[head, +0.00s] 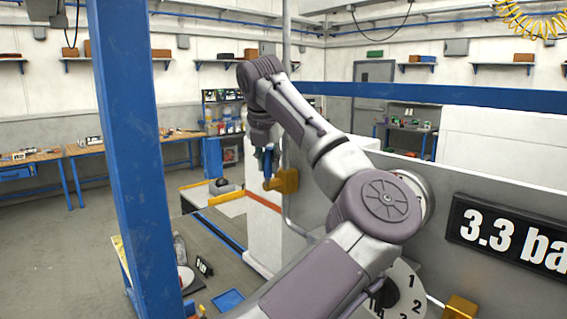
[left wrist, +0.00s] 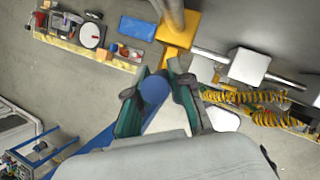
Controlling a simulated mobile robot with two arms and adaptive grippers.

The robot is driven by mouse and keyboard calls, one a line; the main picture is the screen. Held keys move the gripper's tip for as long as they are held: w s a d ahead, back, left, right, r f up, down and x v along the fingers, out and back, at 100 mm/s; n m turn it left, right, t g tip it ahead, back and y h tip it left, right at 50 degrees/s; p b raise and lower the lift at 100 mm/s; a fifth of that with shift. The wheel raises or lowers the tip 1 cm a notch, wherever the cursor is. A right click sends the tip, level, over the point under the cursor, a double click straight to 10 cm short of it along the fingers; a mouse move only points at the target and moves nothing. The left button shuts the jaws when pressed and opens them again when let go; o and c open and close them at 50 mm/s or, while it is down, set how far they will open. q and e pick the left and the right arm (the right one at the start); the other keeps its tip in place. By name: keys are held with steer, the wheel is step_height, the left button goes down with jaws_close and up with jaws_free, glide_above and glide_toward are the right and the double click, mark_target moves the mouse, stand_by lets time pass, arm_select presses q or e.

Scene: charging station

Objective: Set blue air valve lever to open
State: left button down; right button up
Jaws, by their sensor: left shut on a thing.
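The blue air valve lever (head: 267,163) stands roughly upright beside the yellow valve body (head: 285,181), near the white panel's left edge. My left gripper (head: 265,153) reaches down from above and is shut on the lever. In the left wrist view, the lever's rounded blue end (left wrist: 155,89) sits between the two green-lined fingers of my left gripper (left wrist: 163,80). The yellow valve body (left wrist: 178,29) lies just beyond the fingertips there. The lever's lower part is hard to make out. My right gripper is in neither view.
A blue post (head: 135,150) rises at the left of my arm. A display reading "3.3 ba" (head: 508,235) and a numbered dial (head: 405,290) are at the right. A workbench (head: 225,270) stands below. Yellow coiled hose (left wrist: 245,97) shows at the right in the wrist view.

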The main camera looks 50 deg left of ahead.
arm_select(q)
steer(key=shift+a+h, duration=0.2)
steer(key=shift+h, duration=0.3)
steer(key=shift+a+f, duration=0.1)
steer(key=c, duration=1)
jaws_free()
steer(key=shift+a, duration=0.1)
steer(key=shift+c, duration=0.2)
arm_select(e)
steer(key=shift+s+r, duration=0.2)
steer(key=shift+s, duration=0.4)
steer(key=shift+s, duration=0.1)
arm_select(q)
steer(key=v, duration=1.1)
steer(key=shift+a+r, duration=0.15)
steer(key=shift+r, duration=0.3)
steer(key=shift+s, duration=0.1)
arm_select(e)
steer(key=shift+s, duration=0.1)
